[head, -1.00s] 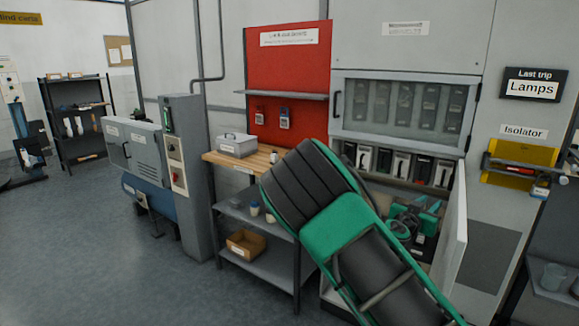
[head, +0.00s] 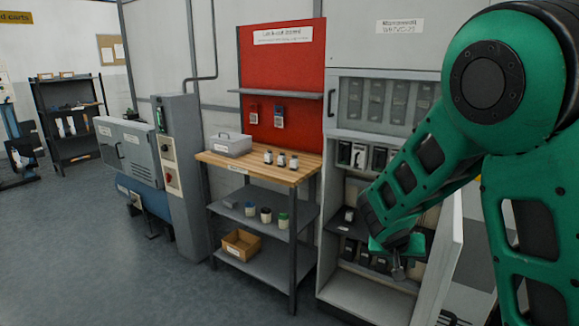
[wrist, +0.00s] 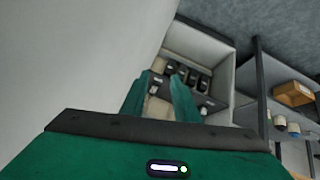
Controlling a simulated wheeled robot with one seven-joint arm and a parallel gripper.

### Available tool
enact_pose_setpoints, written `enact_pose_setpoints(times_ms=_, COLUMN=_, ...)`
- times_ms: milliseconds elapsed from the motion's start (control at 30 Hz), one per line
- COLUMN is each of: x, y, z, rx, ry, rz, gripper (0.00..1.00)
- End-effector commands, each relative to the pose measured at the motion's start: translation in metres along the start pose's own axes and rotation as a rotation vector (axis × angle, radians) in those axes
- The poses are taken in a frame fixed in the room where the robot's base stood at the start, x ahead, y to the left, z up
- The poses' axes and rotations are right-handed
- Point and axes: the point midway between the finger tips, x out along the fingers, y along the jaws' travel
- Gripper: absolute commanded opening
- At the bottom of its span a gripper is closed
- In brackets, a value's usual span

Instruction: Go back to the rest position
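My gripper (head: 399,258) is at the lower right in the head view, at the open front of the grey machine cabinet (head: 352,292). In the wrist view its two green fingers (wrist: 160,88) stand apart, with nothing seen held between them. They point toward the lower compartment of the cabinet, where several dark blocks (wrist: 192,78) sit in a row. My green arm covers much of the right side of the head view and hides part of the cabinet.
The cabinet's pale open door (head: 449,240) stands close to my arm. A wooden-topped bench (head: 232,158) to the left holds a grey box (head: 227,145) and small bottles. A cardboard box (head: 241,243) lies on its bottom shelf. The floor at left is clear.

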Motion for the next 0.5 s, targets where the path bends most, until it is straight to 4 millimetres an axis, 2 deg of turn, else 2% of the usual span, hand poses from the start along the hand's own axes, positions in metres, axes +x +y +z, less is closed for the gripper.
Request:
enact_pose_setpoints(times_ms=133, x=-0.047, y=-0.022, z=0.034, rx=-0.179, ry=-0.112, rz=-0.148, gripper=0.28)
enact_pose_setpoints(times_ms=333, x=-0.116, y=-0.032, z=0.085, rx=-0.474, ry=-0.221, rz=-0.353, gripper=0.28)
enact_pose_setpoints(times_ms=433, x=-0.150, y=-0.025, z=0.106, rx=-0.613, ry=-0.246, rz=-0.435, gripper=0.28)
enact_pose_setpoints(times_ms=500, x=-0.163, y=-0.005, z=0.115, rx=-0.647, ry=-0.271, rz=-0.455, gripper=0.28)
